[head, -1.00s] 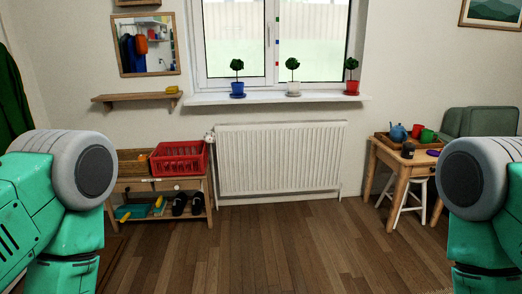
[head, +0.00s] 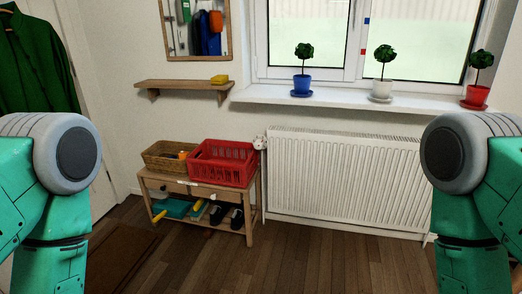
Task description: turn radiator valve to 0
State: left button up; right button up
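A white panel radiator (head: 345,180) hangs on the wall below the window. Its white valve (head: 261,143) is at the upper left corner of the radiator, close beside the red crate. The valve is small here, and its number markings cannot be read. My two arms come in at the left and right edges of the head view, but neither gripper shows. Both arms are well in front of the radiator and apart from it.
A wooden bench (head: 245,203) holds a red crate (head: 222,165) and a wicker basket (head: 165,157), with shoes below. A wooden shelf (head: 183,86) is above. Potted plants stand on the windowsill (head: 350,101). The wooden floor (head: 290,262) before the radiator is clear.

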aim_at(258, 145)
jog(key=i+z, duration=0.1)
jog(key=i, duration=0.5)
jog(key=i+z, duration=0.1)
jog(key=i, duration=0.5)
jog(key=i+j+z, duration=0.1)
jog(key=i, duration=0.5)
jog(key=i+j+z, duration=0.15)
jog(key=i, duration=0.45)
